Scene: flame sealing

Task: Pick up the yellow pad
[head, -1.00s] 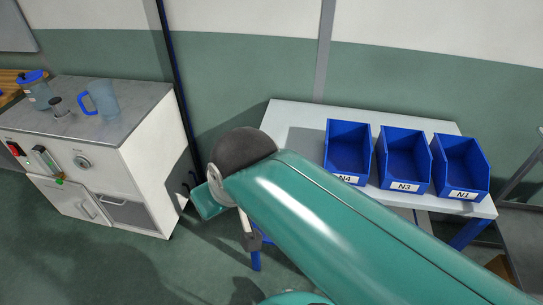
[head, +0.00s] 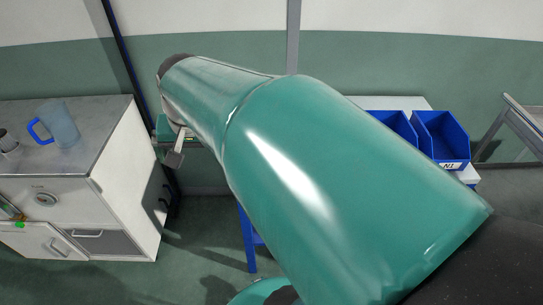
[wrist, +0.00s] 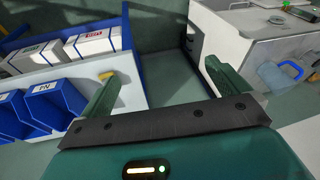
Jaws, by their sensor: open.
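A small yellow piece, likely the yellow pad (wrist: 106,75), shows in the wrist view on the white table (wrist: 75,74), right by the tip of my gripper's left finger. The finger hides part of it, and I cannot tell whether they touch. My gripper (wrist: 162,72) is open, with its two green fingers wide apart and nothing between them. In the head view my arm covers most of the table (head: 385,102), and the pad is not visible there.
Blue bins (wrist: 40,108) stand on the table; one labelled N1 (head: 440,138) shows in the head view. Boxes (wrist: 95,42) sit in a blue-edged rack. A white cabinet (head: 125,180) with a blue-handled jug (head: 60,124) stands at left. Green floor lies between.

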